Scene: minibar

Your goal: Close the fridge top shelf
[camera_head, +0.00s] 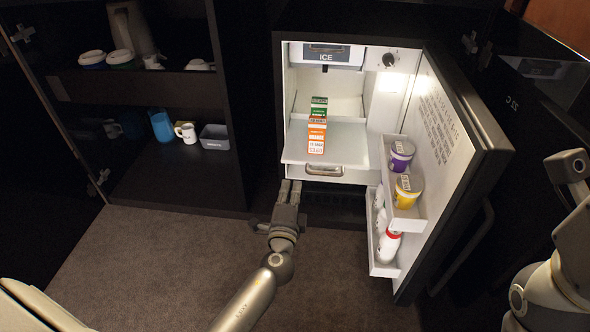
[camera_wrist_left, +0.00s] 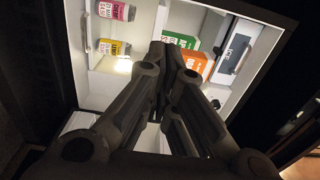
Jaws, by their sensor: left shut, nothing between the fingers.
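The fridge (camera_head: 282,100) stands open, with its door swung out to the right. Its top shelf (camera_head: 300,150) is a white panel that sticks out toward the front of the lit interior. A green carton (camera_head: 319,104) and an orange carton (camera_head: 316,140) stand on it, one behind the other. Below the shelf is a metal handle (camera_head: 324,171). My left gripper (camera_head: 290,186) is shut and empty, just below and left of the shelf's front edge. In the left wrist view its fingers (camera_wrist_left: 172,48) hide part of the shelf.
A dark cabinet on the left holds cups, a blue cup (camera_head: 160,125) and a grey container (camera_head: 214,137). The carpet (camera_head: 150,250) in front is clear.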

